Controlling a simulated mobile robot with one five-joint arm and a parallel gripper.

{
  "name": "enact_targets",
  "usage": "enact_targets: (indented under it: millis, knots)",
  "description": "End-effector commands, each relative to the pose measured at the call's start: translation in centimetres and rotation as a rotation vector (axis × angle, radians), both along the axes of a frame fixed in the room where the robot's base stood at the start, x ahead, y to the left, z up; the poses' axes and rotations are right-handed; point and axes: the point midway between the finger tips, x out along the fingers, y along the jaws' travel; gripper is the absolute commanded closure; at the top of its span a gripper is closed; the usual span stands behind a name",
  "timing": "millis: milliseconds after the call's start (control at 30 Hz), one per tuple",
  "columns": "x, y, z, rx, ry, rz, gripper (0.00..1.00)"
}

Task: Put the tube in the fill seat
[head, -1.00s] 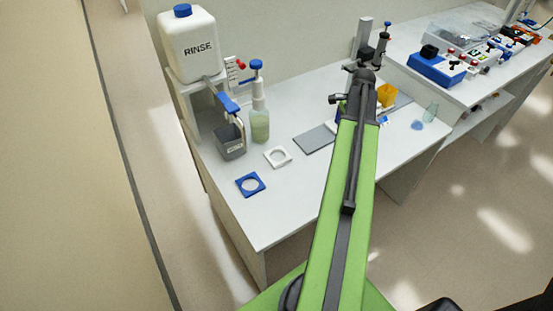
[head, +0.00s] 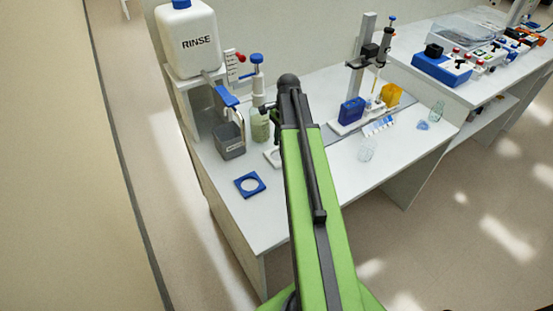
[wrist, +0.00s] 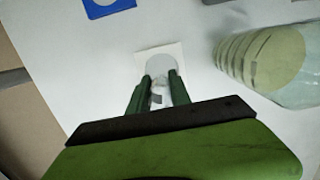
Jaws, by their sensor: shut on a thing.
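My gripper (wrist: 160,76) is shut on a small clear tube (wrist: 158,97), partly hidden between the dark green fingers. In the wrist view the fingertips overlap the near part of a white square seat (wrist: 177,50) with a round grey centre. The tube's height above it cannot be told. In the head view my arm partly covers this white seat (head: 269,159). A blue square seat with a round hole (head: 250,184) lies nearer the front left, and its edge shows in the wrist view (wrist: 108,10). No marking shows which is the fill seat.
A pump bottle with pale green liquid (head: 260,124) stands close to the gripper, also large in the wrist view (wrist: 265,60). A grey bin (head: 229,140) and RINSE jug (head: 187,42) are at left. A clear beaker (head: 367,150) and dropper stand (head: 362,45) are at right.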

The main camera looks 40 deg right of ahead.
Motion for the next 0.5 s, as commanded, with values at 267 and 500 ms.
enact_targets:
  millis: [267,500]
  knots:
    - [0.4,0.9,-0.9,0.000,0.000,-0.002,1.00]
    - [0.4,0.9,-4.8,0.000,0.000,-0.002,1.00]
